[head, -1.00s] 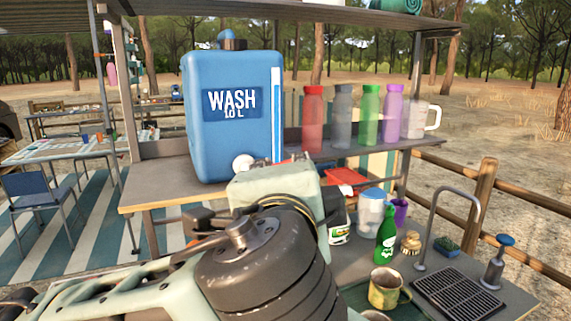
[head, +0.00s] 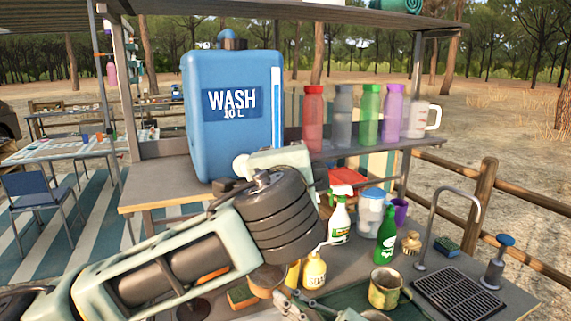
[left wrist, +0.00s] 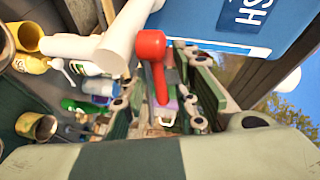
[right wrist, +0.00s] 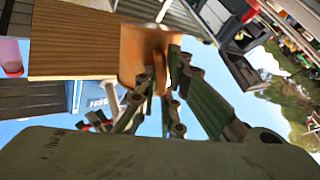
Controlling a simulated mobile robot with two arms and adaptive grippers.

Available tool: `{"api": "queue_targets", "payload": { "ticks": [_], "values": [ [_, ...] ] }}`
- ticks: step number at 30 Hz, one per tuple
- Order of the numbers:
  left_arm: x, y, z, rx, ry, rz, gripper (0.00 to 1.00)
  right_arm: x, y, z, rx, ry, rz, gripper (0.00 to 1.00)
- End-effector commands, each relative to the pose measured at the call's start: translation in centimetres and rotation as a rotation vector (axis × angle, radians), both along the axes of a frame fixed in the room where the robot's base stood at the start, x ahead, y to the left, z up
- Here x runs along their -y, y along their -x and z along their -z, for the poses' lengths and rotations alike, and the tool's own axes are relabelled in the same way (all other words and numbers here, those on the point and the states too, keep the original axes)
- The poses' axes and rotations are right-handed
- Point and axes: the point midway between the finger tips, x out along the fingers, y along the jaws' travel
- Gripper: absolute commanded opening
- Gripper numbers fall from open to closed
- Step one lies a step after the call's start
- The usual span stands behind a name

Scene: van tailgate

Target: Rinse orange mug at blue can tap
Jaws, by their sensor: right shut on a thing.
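The blue WASH can (head: 228,120) stands on the wooden shelf. Its white tap (left wrist: 92,48) and red tap lever (left wrist: 153,62) show in the left wrist view. My left gripper (left wrist: 165,88) is open, with the lever in front of and partly between its fingers; I cannot tell if they touch. In the head view my left wrist hides this gripper. My right gripper (right wrist: 160,85) is shut on the orange mug (right wrist: 140,65), seen close and partly hidden by the fingers. In the head view my right gripper (head: 288,303) is at the bottom, below my left wrist.
A spray bottle (head: 339,220), yellow soap bottle (head: 314,270), green bottle (head: 386,236) and yellowish mug (head: 386,289) stand on the lower counter. A drain rack (head: 458,295) and curved faucet (head: 432,225) are to the right. Several coloured bottles line the upper shelf.

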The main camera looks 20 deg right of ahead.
Motion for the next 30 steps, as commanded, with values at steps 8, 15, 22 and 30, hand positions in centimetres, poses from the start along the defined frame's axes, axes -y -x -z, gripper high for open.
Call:
{"api": "queue_targets", "payload": {
  "ticks": [8,15,22,30],
  "values": [
    [-0.01,0.03,0.01,0.0,0.0,0.0,0.04,0.0,0.0,-0.07,0.002,-0.001,-0.001,0.0],
    [-0.02,0.02,0.07,-0.002,0.0,-0.001,0.0,0.0,0.0,-0.07,0.002,-0.001,-0.001,0.0],
    [-0.03,0.01,0.14,-0.003,-0.001,0.0,0.0,0.0,0.0,-0.07,0.002,-0.001,-0.001,0.0],
    [-0.2,0.47,0.38,-0.008,0.0,0.113,0.0,-0.01,0.01,-0.05,0.002,-0.001,-0.001,0.0]
  ]
}}
